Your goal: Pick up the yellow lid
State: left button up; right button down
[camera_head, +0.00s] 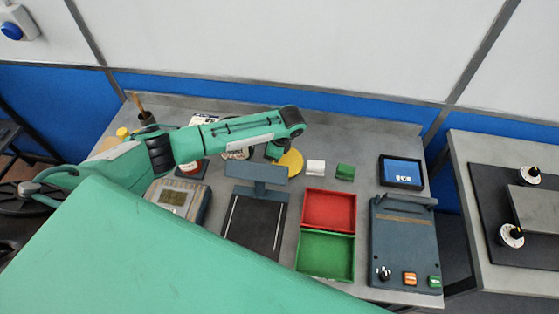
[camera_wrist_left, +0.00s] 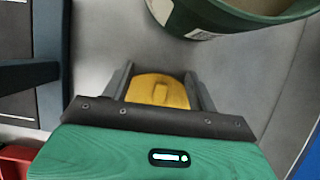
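The yellow lid (camera_head: 291,163) is a round disc on the grey bench, behind the red tray and left of the white block. In the left wrist view the lid (camera_wrist_left: 148,86) shows a raised tab in its middle and is partly hidden by the gripper body. My left gripper (camera_wrist_left: 159,74) has its two fingers apart, one on each side of the lid's visible part. I cannot tell how far above the lid they are. In the head view my left gripper (camera_head: 273,151) is mostly hidden under my arm. My right gripper is not in view.
A pale tub with a green rim (camera_wrist_left: 240,20) stands close to the lid. A dark stand (camera_head: 256,188), a red tray (camera_head: 329,193) and a green tray (camera_head: 326,278) are in front. A white block (camera_head: 315,167) and a green block (camera_head: 345,172) lie to the right.

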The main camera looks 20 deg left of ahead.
pick_arm(q)
grip_shut()
